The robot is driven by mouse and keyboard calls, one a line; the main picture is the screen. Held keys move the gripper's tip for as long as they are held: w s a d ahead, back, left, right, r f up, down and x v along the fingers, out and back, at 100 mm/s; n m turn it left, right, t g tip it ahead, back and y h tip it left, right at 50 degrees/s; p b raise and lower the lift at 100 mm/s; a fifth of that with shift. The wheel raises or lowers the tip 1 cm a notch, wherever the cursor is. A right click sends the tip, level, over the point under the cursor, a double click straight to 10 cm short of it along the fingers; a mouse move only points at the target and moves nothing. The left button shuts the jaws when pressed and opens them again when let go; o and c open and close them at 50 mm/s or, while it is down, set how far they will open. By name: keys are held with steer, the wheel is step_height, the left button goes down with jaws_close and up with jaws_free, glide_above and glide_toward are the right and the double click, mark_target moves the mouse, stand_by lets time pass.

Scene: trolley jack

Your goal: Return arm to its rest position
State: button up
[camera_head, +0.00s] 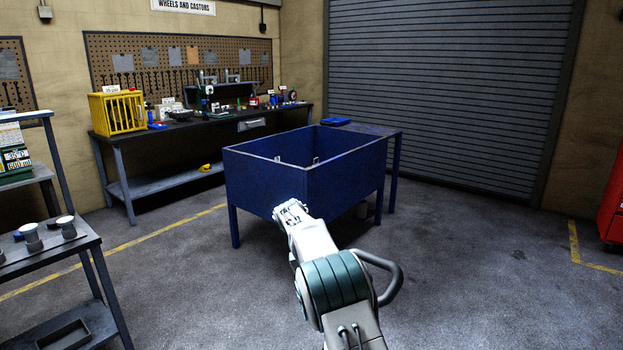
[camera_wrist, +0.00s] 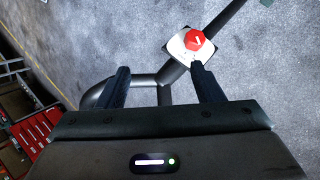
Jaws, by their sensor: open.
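My gripper (camera_head: 291,208) is at the end of my extended arm, in front of the near side of the blue wash tank in the head view. Its fingertips are hard to make out there. In the wrist view my gripper (camera_wrist: 160,76) has its two dark fingers spread apart with nothing held between them. A red knob on a white plate (camera_wrist: 194,40) and a grey bent tube show beyond the fingers; I cannot tell whether they are part of my body. Grey floor fills most of the space behind them.
The blue open-topped tank (camera_head: 262,178) stands close ahead of my arm. A workbench (camera_head: 170,187) with a yellow cage (camera_head: 117,113) is at back left. A shelf rack (camera_head: 60,262) is at left, a red cabinet (camera_head: 612,208) at right. The floor right of my arm is clear.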

steer(key=s+d+r+t+y, duration=0.1)
steer(key=s+d+r+y, duration=0.1)
steer(key=s+d+r, duration=0.35)
steer(key=s+d+r+t+y, duration=0.1)
steer(key=s+d+r+y, duration=0.15)
steer(key=s+r, duration=0.5)
steer(key=s+d+f+t, duration=0.1)
steer(key=s+f+t, duration=0.1)
steer(key=s, duration=0.9)
steer(key=s+d+f+n+t+y, duration=0.1)
steer(key=s+f, duration=0.2)
steer(key=s, duration=0.9)
steer(key=shift+d+f+t, duration=0.15)
steer(key=shift+d+t, duration=0.25)
